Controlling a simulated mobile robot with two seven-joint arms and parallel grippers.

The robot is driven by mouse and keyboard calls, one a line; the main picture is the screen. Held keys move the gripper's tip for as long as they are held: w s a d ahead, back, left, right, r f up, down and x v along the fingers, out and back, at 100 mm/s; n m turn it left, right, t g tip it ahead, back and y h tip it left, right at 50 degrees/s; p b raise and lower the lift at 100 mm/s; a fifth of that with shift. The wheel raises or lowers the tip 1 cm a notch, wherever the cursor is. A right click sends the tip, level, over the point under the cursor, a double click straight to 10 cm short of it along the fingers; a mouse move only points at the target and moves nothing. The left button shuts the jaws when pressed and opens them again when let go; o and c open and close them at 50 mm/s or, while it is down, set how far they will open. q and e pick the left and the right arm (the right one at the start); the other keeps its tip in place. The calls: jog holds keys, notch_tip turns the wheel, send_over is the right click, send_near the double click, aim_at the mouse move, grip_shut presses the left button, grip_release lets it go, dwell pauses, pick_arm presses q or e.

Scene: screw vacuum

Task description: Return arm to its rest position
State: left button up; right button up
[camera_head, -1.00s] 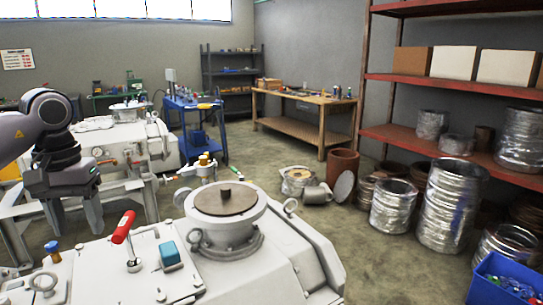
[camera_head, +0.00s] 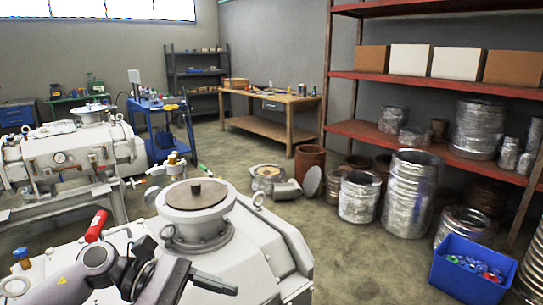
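My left arm comes in low at the left edge, in front of the white vacuum machine (camera_head: 262,262). Its gripper (camera_head: 212,284) points right near the bottom of the view, over the near side of the machine. I cannot tell whether its fingers are apart, and no held object shows. The arm hides part of the machine's top, including the base of the red-handled lever (camera_head: 96,226). The machine's round port with a brown lid (camera_head: 196,194) stands behind the gripper. My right gripper is not in view.
A blue bin (camera_head: 468,268) with small coloured items stands at the lower right. Silvery metal cylinders (camera_head: 411,192) stand on the floor before a red shelf (camera_head: 430,150). A second white machine (camera_head: 72,152) is at left. Open floor (camera_head: 345,262) lies right of the near machine.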

pick_arm(q)
jog(key=a+f+m+t+y, duration=0.35)
jog(key=f+m+t, duration=0.45)
jog(key=m, duration=0.7)
jog(key=a+f+m+t+y, duration=0.2)
jog(key=f+m+t+y, duration=0.25)
jog(key=m+t, duration=0.75)
jog(key=s+a+f+n+g+y, duration=0.2)
jog(key=s+f+n+g, duration=0.2)
jog(key=f, duration=0.4)
jog(key=s+a+f+n+g+y, duration=0.2)
jog(key=s+a+f+n+g, duration=0.1)
jog(key=s+f+n, duration=0.4)
jog(key=shift+s+a+f+n+g+y, duration=0.35)
jog(key=shift+s+f, duration=0.2)
jog(key=shift+s, duration=0.7)
jog(key=shift+d, duration=0.1)
